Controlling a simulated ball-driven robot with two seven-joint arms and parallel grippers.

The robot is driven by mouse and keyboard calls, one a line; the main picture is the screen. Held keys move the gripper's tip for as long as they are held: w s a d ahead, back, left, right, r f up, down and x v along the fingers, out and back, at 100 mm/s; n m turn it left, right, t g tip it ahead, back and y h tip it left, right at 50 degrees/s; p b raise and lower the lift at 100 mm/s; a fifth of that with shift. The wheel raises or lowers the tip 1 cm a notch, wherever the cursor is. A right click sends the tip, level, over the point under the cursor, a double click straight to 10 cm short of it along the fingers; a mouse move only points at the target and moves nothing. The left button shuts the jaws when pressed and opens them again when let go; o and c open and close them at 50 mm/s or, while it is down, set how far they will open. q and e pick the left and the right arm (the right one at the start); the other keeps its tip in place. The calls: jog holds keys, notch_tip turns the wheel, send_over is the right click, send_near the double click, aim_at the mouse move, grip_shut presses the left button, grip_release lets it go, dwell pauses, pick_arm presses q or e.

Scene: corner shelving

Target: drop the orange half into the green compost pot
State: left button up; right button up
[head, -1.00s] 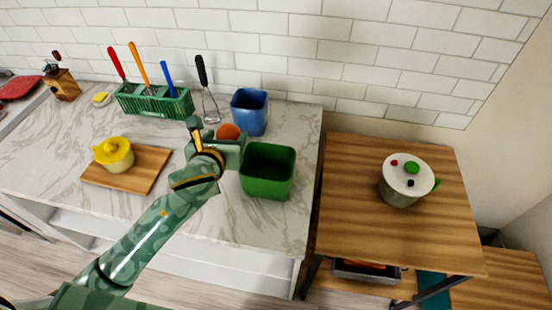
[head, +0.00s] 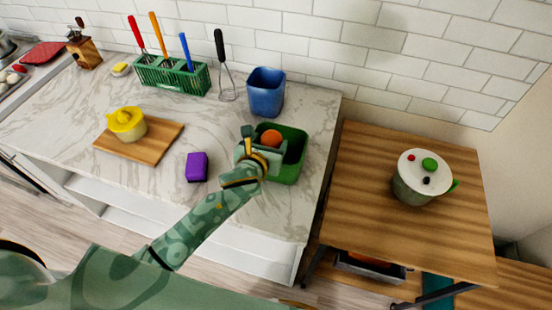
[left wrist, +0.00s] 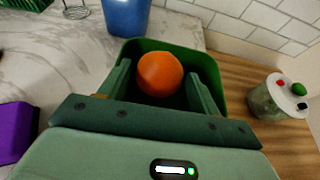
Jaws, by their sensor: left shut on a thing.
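The orange half (head: 271,138) is held between the fingers of my left gripper (head: 265,145), which is shut on it. It also shows in the left wrist view (left wrist: 160,74) as a round orange shape between the two green fingers. The green compost pot (head: 291,168) stands on the marble counter near its right edge. The orange half is over the pot's opening in both views; its exact height above the rim is hard to tell. In the left wrist view, the pot's rim (left wrist: 150,44) shows behind the orange. My right gripper is not in view.
A blue pot (head: 266,92) stands behind the green one. A purple block (head: 197,167) lies left of my left gripper. A yellow pot (head: 127,123) sits on a wooden board, and a green utensil rack (head: 172,77) is at the back. A lidded pot (head: 423,178) stands on the wooden table.

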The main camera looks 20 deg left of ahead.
pick_arm(q)
jog(key=o, duration=1.1)
jog(key=shift+c, duration=0.2)
jog(key=p+v, duration=0.2)
jog(key=v, duration=1.4)
jog(key=shift+s+p, duration=0.2)
jog(key=shift+p, duration=0.1)
